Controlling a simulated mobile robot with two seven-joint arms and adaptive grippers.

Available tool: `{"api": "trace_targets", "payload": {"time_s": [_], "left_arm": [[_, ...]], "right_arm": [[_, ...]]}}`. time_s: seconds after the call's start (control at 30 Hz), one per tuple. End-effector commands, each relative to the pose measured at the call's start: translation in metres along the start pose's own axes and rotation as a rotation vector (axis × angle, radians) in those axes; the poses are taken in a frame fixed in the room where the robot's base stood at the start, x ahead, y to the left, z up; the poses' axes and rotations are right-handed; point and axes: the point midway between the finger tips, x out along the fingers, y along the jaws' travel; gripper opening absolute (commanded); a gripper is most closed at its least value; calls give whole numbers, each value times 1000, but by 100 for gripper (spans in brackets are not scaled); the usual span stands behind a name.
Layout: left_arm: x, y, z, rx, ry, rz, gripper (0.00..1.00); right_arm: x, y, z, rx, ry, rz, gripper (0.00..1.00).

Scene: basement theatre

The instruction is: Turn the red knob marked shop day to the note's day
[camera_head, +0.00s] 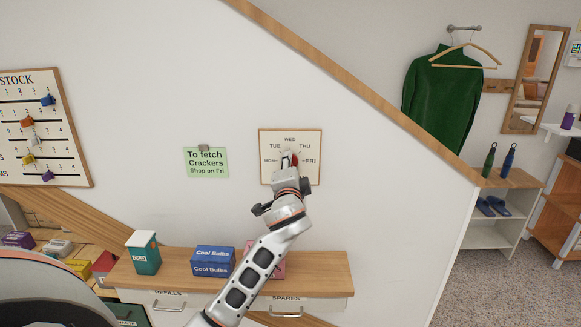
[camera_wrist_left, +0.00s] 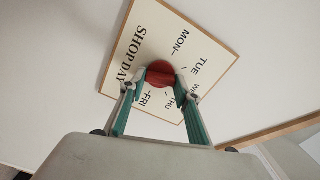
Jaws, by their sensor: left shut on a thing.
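The red knob (camera_head: 290,157) sits in the middle of a white dial board with a wooden frame (camera_head: 262,145) on the wall. Day names ring it, with WED at the top, TUE and THU beside it, MON at left and FRI at right. The wrist view shows the red knob (camera_wrist_left: 160,72) and the words SHOP DAY on the board (camera_wrist_left: 118,72). My left gripper (camera_wrist_left: 159,84) is shut on the knob, one finger on each side. I cannot tell which day its pointer faces. A green note (camera_head: 206,163) left of the board reads "To fetch Crackers Shop on Fri". My right gripper is not in view.
A stock board (camera_head: 75,130) hangs at far left.

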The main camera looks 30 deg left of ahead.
Motion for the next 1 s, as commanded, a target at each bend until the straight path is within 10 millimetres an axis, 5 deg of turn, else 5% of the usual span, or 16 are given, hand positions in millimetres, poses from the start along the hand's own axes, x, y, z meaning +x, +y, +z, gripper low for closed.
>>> {"api": "trace_targets", "payload": {"time_s": [1.0], "left_arm": [[0, 3, 1, 968, 1, 0, 10]], "right_arm": [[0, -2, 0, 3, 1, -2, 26]]}}
